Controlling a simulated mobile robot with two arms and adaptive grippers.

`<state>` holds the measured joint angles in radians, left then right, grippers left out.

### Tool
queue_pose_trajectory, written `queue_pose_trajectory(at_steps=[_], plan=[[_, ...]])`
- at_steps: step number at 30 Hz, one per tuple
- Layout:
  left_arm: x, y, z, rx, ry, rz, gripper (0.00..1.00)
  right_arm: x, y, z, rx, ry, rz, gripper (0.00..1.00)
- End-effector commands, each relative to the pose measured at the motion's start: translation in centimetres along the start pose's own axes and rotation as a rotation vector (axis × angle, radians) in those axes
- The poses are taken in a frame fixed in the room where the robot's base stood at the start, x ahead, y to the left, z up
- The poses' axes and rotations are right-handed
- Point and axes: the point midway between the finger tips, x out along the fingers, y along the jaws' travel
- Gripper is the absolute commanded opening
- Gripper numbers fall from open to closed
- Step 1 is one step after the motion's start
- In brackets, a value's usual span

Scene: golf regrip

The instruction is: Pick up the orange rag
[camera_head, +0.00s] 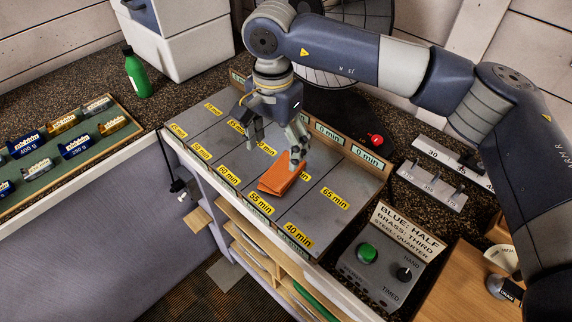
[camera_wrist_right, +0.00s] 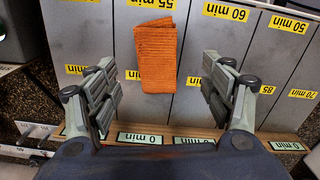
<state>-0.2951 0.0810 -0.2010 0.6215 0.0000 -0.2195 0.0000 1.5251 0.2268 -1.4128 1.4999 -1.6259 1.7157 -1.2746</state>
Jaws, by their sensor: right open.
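The orange rag (camera_head: 281,174) lies folded on a grey panel with yellow minute labels, in the middle of the head view. It also shows in the right wrist view (camera_wrist_right: 155,62), between and beyond the two fingers. My right gripper (camera_head: 273,145) is open and empty, with its fingers above the panels just behind the rag. In the right wrist view my right gripper (camera_wrist_right: 160,95) has its fingers spread wide on either side of the rag's near end. I cannot tell whether a finger touches the rag. My left gripper is not in view.
The labelled grey panels (camera_head: 209,143) form a flat top. A control box with a green button (camera_head: 367,253) and a label sign (camera_head: 408,226) stand at the right. A green bottle (camera_head: 137,74) and a tray of labelled blocks (camera_head: 70,170) are at the left. A red knob (camera_head: 375,140) sits behind.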

Motion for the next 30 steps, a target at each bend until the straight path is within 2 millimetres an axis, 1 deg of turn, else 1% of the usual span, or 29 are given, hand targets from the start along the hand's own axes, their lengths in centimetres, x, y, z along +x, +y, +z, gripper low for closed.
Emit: queue_pose_trajectory(at_steps=[1, 3, 6, 8, 10, 15, 18, 22, 27, 28, 30], plan=[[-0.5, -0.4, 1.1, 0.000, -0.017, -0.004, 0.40, 0.6, 0.1, -0.1, 0.002, -0.001, 0.002, 0.74], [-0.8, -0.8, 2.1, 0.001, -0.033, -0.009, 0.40, 1.6, 0.1, -0.1, 0.003, -0.002, 0.002, 0.74], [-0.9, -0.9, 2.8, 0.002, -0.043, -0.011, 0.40, 2.3, 0.1, -0.1, 0.003, 0.000, 0.000, 0.74], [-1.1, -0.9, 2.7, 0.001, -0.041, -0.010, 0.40, 2.6, 0.1, -0.1, 0.003, -0.001, 0.000, 0.74], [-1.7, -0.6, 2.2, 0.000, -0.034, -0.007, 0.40, 3.2, 0.2, -0.1, 0.003, -0.002, 0.001, 0.74], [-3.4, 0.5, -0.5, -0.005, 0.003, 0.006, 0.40, 5.4, 0.5, 0.0, 0.004, -0.003, 0.002, 0.74], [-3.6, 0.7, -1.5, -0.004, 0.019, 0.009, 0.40, 6.9, 0.4, 0.0, 0.003, -0.003, 0.001, 0.74], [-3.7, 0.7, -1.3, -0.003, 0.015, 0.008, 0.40, 7.7, 0.4, 0.0, 0.002, 0.000, -0.001, 0.74], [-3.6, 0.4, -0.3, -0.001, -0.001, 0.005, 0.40, 7.8, 0.4, 0.0, 0.002, 0.000, -0.002, 0.74], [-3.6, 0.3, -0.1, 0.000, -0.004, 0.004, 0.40, 7.7, 0.4, 0.0, 0.002, 0.000, -0.002, 0.72], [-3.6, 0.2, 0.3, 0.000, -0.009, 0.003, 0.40, 7.7, 0.4, 0.0, 0.002, 0.000, -0.001, 0.60]])
